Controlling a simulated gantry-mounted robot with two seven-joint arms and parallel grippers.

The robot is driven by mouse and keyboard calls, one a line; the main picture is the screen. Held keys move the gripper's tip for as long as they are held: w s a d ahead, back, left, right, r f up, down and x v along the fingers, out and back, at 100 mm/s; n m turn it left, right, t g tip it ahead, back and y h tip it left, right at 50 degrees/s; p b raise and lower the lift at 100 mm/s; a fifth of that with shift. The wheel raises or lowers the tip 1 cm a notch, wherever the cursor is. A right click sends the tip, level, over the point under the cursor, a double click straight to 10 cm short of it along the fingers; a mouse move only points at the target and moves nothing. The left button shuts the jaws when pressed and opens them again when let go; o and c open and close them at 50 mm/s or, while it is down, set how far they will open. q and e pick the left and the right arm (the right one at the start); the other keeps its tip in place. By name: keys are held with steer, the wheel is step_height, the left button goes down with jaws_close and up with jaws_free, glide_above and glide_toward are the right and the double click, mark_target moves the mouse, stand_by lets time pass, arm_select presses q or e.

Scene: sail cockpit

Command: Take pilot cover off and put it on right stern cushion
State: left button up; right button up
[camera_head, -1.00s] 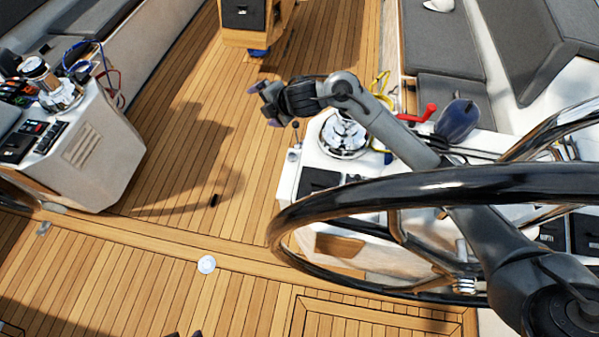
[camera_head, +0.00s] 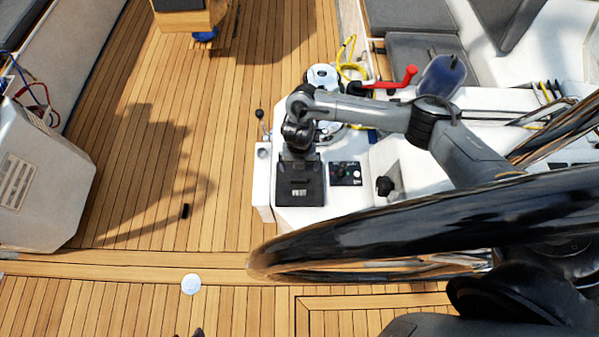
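The pilot cover (camera_head: 299,183) is a black square cap with small pale lettering. It sits on the white console behind the steering wheel. My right gripper (camera_head: 298,152) points down at the cover's far edge. Its fingers are dark against the dark cover, so I cannot tell whether they touch it or are open. A small dark tip (camera_head: 197,332) at the bottom edge may be part of my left gripper; the rest is out of frame. I cannot identify the right stern cushion among what shows.
A small instrument panel (camera_head: 345,174), a black knob (camera_head: 385,186), a red winch handle (camera_head: 392,80) and yellow rope (camera_head: 347,62) are close by.

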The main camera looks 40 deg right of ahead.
mark_target(299, 177)
step_height(299, 177, down, 2)
steer(key=shift+s+a+f, duration=0.1)
steer(key=shift+f, duration=0.75)
steer(key=shift+f+b, duration=0.55)
steer(key=shift+f, duration=1.9)
steer(key=shift+c, duration=0.5)
steer(key=c, duration=1.1)
steer(key=shift+o, duration=0.2)
step_height(299, 177, up, 10)
steer(key=p, duration=0.1)
steer(key=shift+p, duration=0.4)
